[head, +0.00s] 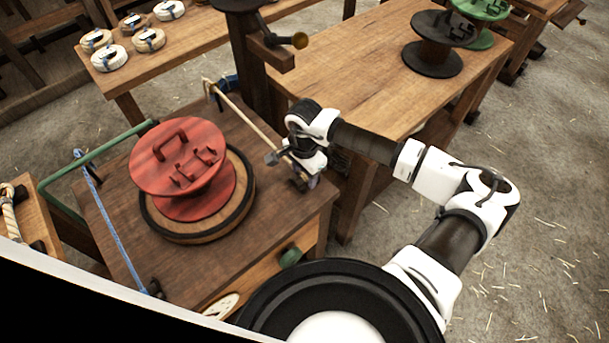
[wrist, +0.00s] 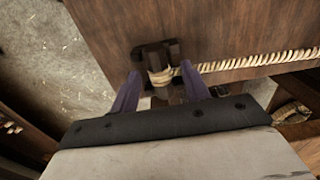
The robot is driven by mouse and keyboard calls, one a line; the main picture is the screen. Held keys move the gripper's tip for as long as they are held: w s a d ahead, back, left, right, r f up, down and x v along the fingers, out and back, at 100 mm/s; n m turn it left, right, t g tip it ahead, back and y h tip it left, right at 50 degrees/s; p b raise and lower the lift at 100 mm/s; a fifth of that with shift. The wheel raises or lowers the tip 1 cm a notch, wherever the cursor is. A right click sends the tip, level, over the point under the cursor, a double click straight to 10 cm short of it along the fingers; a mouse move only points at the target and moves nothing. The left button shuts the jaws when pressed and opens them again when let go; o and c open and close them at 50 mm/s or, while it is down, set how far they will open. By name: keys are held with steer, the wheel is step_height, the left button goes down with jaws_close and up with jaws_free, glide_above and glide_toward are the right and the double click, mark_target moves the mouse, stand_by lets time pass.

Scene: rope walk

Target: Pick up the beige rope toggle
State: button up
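A beige twisted rope (wrist: 255,62) runs in from the right in the wrist view and ends in a beige wrapped piece (wrist: 158,76) at a dark bracket (wrist: 152,54) near the table edge. This piece looks like the rope toggle. My gripper (wrist: 161,76) is open, with its two purple fingers apart on either side of the piece. I cannot tell whether either finger touches it. In the head view the rope (head: 245,115) slants along the wooden table's right side to my gripper (head: 291,170), which hides its near end.
A red spool (head: 178,158) stands on a round wooden base (head: 202,232) left of my gripper. A dark post (head: 252,70) rises behind. Rope coils (head: 108,58) lie on the back bench.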

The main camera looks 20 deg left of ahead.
jaws_close()
steer(key=shift+r, duration=0.15)
